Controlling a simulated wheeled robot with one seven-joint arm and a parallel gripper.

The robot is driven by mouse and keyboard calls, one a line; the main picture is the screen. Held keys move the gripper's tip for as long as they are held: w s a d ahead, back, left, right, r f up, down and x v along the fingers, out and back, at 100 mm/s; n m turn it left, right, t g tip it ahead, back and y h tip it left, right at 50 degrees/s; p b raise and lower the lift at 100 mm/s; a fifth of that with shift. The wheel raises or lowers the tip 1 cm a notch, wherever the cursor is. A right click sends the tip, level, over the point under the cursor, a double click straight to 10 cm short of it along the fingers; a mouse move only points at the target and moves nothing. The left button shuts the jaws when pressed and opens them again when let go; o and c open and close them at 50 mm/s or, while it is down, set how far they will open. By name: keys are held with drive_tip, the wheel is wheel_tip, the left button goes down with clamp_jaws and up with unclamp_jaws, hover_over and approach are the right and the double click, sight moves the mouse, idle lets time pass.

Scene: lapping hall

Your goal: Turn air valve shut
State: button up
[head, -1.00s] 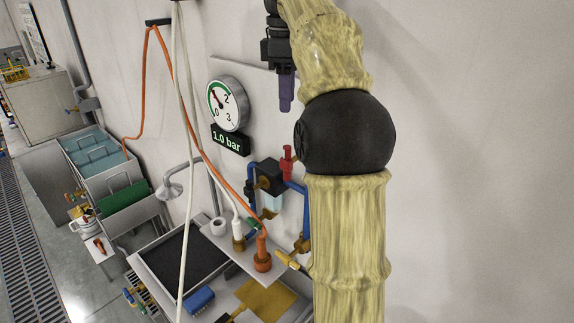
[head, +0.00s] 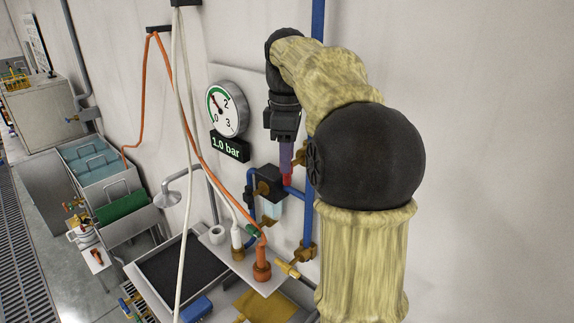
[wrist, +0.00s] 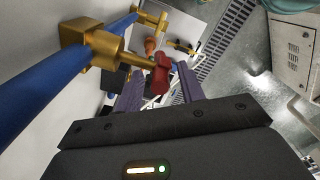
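The air valve's red handle (head: 287,181) shows just below my purple fingertips in the head view, partly hidden by them. In the wrist view the red handle (wrist: 162,74) stands out from a brass fitting (wrist: 105,45) on a blue pipe (wrist: 45,100). My gripper (head: 286,165) points down at the handle. In the wrist view its two fingers are apart on either side of the handle, with a narrow gap to each. I see no grip on it. The round gauge (head: 227,109) and its display (head: 230,147) reading 1.0 bar are on the wall.
A vertical blue pipe (head: 309,225) runs close behind my arm. Orange (head: 190,115) and white hoses (head: 181,80) hang left of the gripper. A shelf (head: 268,282) with hose fittings and a dark tray (head: 185,265) lie below. Open wall is at right.

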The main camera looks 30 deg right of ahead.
drive_tip(key=shift+f, duration=1.45)
drive_tip(key=shift+c, duration=0.5)
clamp_jaws()
